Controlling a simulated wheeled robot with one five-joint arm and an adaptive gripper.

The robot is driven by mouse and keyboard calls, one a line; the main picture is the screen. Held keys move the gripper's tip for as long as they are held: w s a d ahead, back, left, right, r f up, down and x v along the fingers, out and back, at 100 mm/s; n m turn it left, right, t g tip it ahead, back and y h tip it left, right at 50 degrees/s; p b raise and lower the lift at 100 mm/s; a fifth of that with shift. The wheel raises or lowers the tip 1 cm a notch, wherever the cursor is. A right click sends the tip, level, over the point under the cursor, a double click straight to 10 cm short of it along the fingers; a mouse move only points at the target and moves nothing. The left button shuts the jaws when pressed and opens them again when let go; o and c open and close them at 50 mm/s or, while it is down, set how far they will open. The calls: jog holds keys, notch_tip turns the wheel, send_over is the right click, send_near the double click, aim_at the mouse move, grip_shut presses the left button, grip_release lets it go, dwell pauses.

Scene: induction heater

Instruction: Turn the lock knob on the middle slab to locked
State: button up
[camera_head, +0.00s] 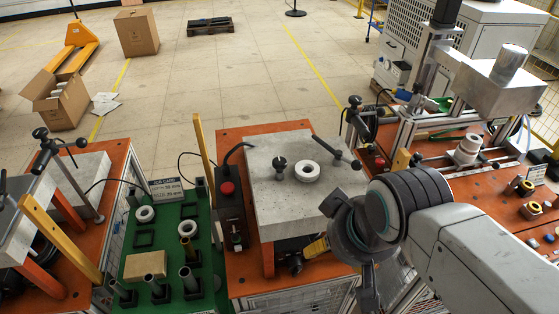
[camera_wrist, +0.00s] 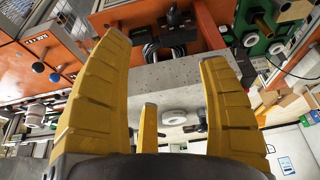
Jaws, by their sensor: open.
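The middle slab (camera_head: 270,205) is a pale grey block on an orange-topped bench. On it are a black upright knob (camera_head: 280,166), a white ring (camera_head: 307,171) and a black lever with a ball end (camera_head: 345,155). A dark knob-like fitting (camera_head: 294,263) sits below the slab's front edge; I cannot tell which part is the lock knob or its setting. My gripper (camera_wrist: 170,60) is open and empty, its yellow fingers spread before the slab (camera_wrist: 180,85) in the wrist view. In the head view a yellow finger shows by the slab's front edge, close to the dark fitting; contact is unclear. My wrist hides the slab's right front corner.
A black box with a red button (camera_head: 228,188) stands left of the slab, beside a yellow upright bar (camera_head: 204,150). A green board (camera_head: 175,225) holds rings and posts. Another orange bench (camera_head: 480,195) with metal equipment lies right.

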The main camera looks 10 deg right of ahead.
jog(key=w+r+n, duration=0.1)
jog(key=w+r, duration=0.1)
jog(key=w, duration=0.1)
jog(key=w+a+r+n+g+p, duration=0.1)
jog(key=w+r, duration=0.1)
jog(key=w, duration=0.1)
jog(key=w+r+n+p, duration=0.1)
jog(key=w+r, duration=0.1)
jog(key=w, duration=0.1)
jog(key=shift+w+a+r+n+g, duration=0.1)
jog(key=shift+a+r+n+g, duration=0.1)
jog(key=shift+r+n+g, duration=0.15)
jog(key=shift+c, duration=1)
jog(key=r+n+g+p, duration=0.2)
jog(key=n+g+p, duration=0.1)
jog(key=n, duration=0.2)
send_over(280, 161)
jog(key=shift+s+d+f+t, duration=0.1)
jog(key=shift+s+f+t, duration=0.15)
jog(key=shift+s, duration=0.05)
jog(key=shift+w+f, duration=0.1)
jog(key=shift+w, duration=0.1)
jog(key=shift+w+f, duration=0.15)
jog(key=shift+f, duration=0.45)
jog(key=shift+f+p, duration=0.35)
jog(key=shift+f, duration=2.75)
grip_shut()
